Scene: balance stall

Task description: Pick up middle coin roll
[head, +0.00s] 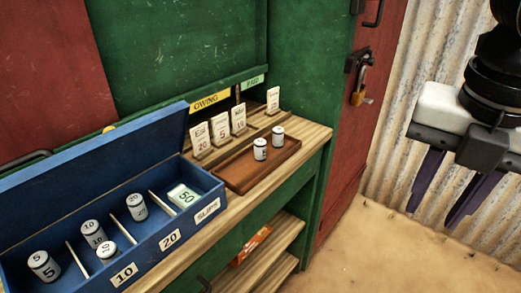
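White coin rolls stand in an open blue box (60,210) with dividers, at the left of the head view. A roll marked 5 (44,266) is in the leftmost visible compartment. A roll marked 10 (93,234) and a lower-looking roll (107,251) share the compartment to its right. A roll marked 20 (136,207) stands in the compartment beyond that. Two more rolls, a nearer one (260,149) and a farther one (278,137), stand on a brown tray (238,176). My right gripper (445,190) hangs open and empty at the right, far from the rolls. My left gripper is out of view.
A green 50 slip bundle (184,196) lies in the box's right compartment. Several price cards (221,131) stand behind the tray. The wooden counter (310,135) ends right of the tray. A padlock (361,92) hangs on the red door. Sandy ground is open below my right gripper.

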